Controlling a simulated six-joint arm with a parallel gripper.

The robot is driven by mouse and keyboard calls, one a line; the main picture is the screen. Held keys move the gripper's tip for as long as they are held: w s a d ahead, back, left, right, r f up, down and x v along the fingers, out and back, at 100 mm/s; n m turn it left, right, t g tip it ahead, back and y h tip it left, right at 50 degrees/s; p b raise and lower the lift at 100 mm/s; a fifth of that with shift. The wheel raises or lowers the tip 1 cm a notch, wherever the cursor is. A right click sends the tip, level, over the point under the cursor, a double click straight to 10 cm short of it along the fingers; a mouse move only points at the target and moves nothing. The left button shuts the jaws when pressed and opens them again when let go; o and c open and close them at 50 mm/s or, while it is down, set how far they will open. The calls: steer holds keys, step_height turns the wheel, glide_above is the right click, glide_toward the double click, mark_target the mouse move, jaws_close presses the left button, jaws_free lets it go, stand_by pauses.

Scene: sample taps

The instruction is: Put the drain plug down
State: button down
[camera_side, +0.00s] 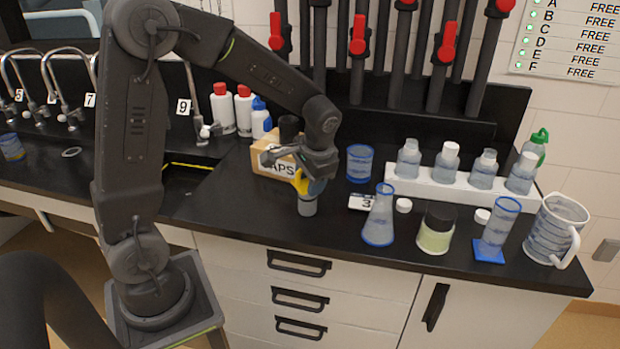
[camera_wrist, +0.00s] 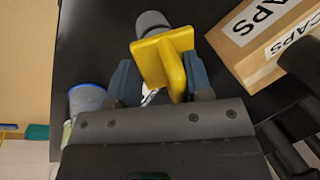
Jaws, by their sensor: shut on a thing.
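The drain plug has a yellow handle (camera_side: 301,182) and a grey cylindrical end (camera_side: 307,206). In the side view it hangs roughly upright under my gripper (camera_side: 308,181), over the black counter (camera_side: 240,222). Its grey end is low, at or very near the counter top; I cannot tell whether it touches. In the wrist view the yellow handle (camera_wrist: 165,62) sits between the blue fingers of my gripper (camera_wrist: 160,82), which is shut on it. The grey end (camera_wrist: 152,22) shows beyond the handle.
A sink (camera_side: 182,182) lies farther left. A blue-rimmed beaker (camera_side: 360,164), a number card (camera_side: 361,202) and a conical flask (camera_side: 379,222) are to the right. The counter front (camera_side: 262,228) is bare.

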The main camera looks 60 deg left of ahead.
steer(key=c, duration=0.5)
jaws_free()
steer(key=v, duration=1.1)
steer(key=s+d+t+h, duration=0.1)
steer(key=s+d, duration=0.3)
steer(key=s, duration=0.4)
steer(key=s+d+r+t+h, duration=0.1)
steer(key=s+d+t+h, duration=0.1)
steer(key=s+d+t, duration=0.2)
steer(key=shift+s+d, duration=0.45)
steer(key=shift+s, duration=1.45)
